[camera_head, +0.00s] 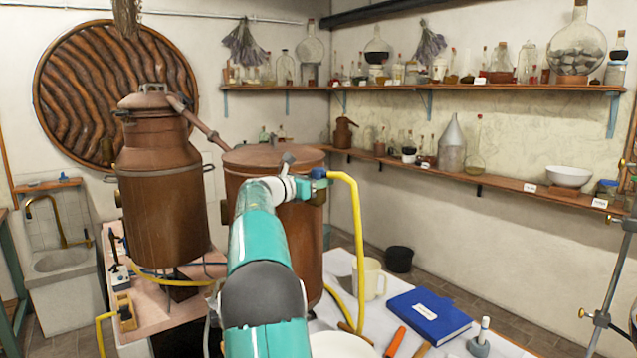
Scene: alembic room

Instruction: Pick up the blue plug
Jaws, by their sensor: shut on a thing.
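My arm reaches up from the bottom middle, and my gripper (303,187) is at its far end, in front of the large copper pot. The blue plug (319,174) is at the gripper's tip, with a yellow cable (357,230) running from it to the right and down toward the white table. My gripper is shut on the plug and holds it well above the table top. The fingers are small in this view and partly hidden by the wrist, so the exact grip is hard to see.
A copper still (160,190) stands at left, and a copper pot (300,240) is close behind my gripper. The white table (395,285) holds a cream mug (371,279), a blue book (429,314) and an orange-handled tool (395,342). Shelves with glassware line the right wall.

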